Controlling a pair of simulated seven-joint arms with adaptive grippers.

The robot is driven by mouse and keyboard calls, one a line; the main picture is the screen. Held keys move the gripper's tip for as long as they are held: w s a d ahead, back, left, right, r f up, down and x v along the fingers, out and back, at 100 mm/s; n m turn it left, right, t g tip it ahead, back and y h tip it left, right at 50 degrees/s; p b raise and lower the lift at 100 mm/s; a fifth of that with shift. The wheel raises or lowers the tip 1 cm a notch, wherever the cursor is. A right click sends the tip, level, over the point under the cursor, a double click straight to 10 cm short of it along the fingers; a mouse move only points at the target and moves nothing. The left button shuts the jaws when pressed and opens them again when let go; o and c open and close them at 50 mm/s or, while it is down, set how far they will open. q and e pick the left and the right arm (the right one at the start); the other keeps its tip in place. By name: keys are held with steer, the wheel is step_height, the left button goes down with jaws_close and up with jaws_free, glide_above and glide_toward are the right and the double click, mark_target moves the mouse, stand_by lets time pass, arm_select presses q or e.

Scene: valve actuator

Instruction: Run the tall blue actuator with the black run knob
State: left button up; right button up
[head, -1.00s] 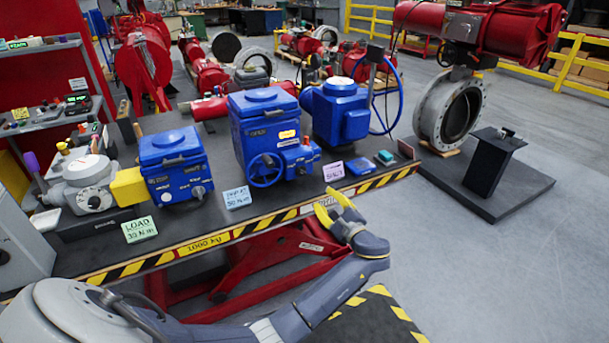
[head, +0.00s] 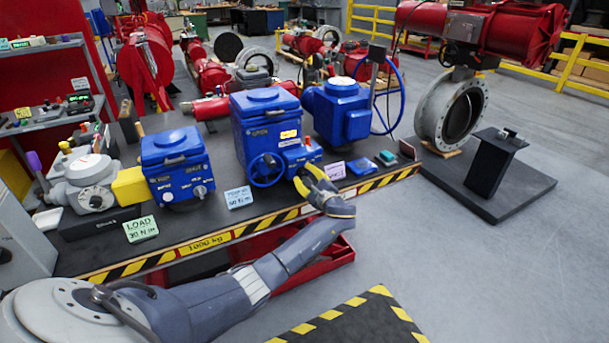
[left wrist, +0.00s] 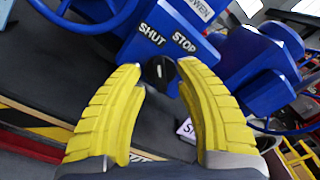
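The tall blue actuator (head: 262,122) stands mid-table, with a blue handwheel (head: 266,170) low on its front and a small blue control box on its right side. In the left wrist view, the black run knob (left wrist: 158,69) sits on the box face below the white words SHUT and STOP. My left gripper (head: 308,178) is open, its yellow fingers in front of the control box. In the left wrist view, the knob shows between and just beyond the fingertips (left wrist: 161,79); no contact shows. In the head view the gripper hides the knob. My right gripper is not in view.
A smaller blue actuator (head: 175,165) with a yellow coupling (head: 129,187) stands to the left. Another blue actuator (head: 338,110) stands to the right. Label cards (head: 238,198) stand near the striped table edge (head: 215,240).

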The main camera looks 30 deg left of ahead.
arm_select(q)
steer(key=shift+w+a, duration=0.25)
steer(key=shift+a, duration=0.2)
steer(key=shift+c, duration=0.4)
jaws_close()
